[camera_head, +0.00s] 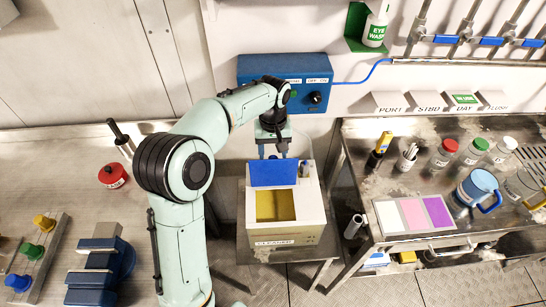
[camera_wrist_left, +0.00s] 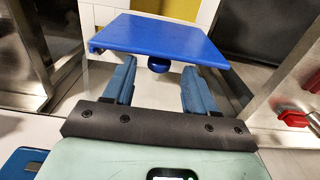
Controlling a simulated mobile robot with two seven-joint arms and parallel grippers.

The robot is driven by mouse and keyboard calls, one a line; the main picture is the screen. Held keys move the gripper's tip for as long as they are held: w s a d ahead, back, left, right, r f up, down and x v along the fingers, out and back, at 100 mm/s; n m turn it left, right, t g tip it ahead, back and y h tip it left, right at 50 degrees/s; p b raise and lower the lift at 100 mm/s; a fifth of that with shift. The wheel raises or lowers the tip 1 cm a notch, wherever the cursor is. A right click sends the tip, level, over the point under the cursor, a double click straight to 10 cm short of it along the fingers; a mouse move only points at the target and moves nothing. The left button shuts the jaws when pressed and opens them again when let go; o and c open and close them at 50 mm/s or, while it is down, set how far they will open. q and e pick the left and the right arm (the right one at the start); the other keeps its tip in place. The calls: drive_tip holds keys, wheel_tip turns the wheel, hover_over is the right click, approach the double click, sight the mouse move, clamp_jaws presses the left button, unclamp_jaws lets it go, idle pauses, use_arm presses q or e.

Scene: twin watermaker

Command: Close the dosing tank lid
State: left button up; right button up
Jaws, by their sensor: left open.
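The dosing tank (camera_head: 257,228) is a cream box on a low stand, with a yellowish inside showing through its open top. Its blue lid (camera_head: 273,173) stands raised at the back of the opening. In the left wrist view the lid (camera_wrist_left: 160,34) lies just beyond my fingers, with a round blue knob (camera_wrist_left: 158,65) on the side facing me. My left gripper (camera_head: 273,153) is open and empty, pointing down at the lid's upper back edge. In the left wrist view its fingertips (camera_wrist_left: 158,75) are either side of the knob's line; contact cannot be told. My right gripper is not in view.
A blue control box (camera_head: 285,72) is on the wall behind the tank. A metal bench (camera_head: 400,260) with bottles and a blue jug (camera_head: 478,187) stands close at right. A left bench (camera_head: 60,165) holds a red container (camera_head: 113,175) and a blue vise (camera_head: 100,265).

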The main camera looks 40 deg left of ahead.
sight(273, 169)
use_arm(q)
drive_tip(key=shift+f, duration=1.35)
